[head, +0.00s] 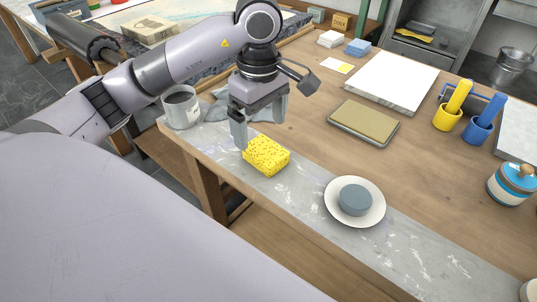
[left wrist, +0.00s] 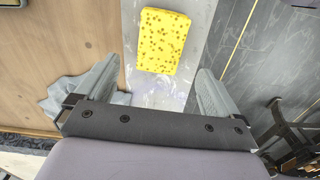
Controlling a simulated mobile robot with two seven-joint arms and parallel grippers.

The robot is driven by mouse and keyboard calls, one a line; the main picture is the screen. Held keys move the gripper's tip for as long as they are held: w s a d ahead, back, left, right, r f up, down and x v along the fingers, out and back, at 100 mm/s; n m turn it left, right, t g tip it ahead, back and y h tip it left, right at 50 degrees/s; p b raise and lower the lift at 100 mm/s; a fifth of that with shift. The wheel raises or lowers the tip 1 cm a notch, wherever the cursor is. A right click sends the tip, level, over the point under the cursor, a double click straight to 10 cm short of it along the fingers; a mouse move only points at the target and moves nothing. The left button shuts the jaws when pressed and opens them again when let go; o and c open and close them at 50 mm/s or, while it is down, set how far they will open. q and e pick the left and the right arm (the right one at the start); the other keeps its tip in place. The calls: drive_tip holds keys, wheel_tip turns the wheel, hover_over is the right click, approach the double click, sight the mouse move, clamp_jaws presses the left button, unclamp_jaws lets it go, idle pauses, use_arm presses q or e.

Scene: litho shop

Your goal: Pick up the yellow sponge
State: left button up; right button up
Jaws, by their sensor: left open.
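The yellow sponge (head: 266,156) with brown specks lies flat on the grey stone strip (head: 310,185) along the table's front edge. My left gripper (head: 262,136) is above it and a little behind it in the head view, with its fingers pointing down. In the left wrist view the sponge (left wrist: 163,41) lies ahead of the gap between the two open fingers (left wrist: 153,90). The fingers are apart and empty, and the sponge appears clear of both. My right gripper is in neither view.
A grey mug (head: 181,108) and a crumpled grey cloth (head: 212,108) are left of the sponge. A white plate (head: 330,208) with a blue-grey round block (head: 355,199) is to its right. A tan pad on a tray (head: 363,121) lies behind. The wood between is clear.

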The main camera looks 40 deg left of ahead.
sight(264, 148)
use_arm(q)
drive_tip(key=f, duration=0.4)
drive_tip(key=f+b, duration=0.1)
drive_tip(key=f, duration=0.1)
drive_tip(key=shift+d+f, duration=0.25)
drive_tip(key=shift+f, duration=0.05)
drive_tip(key=c, duration=1)
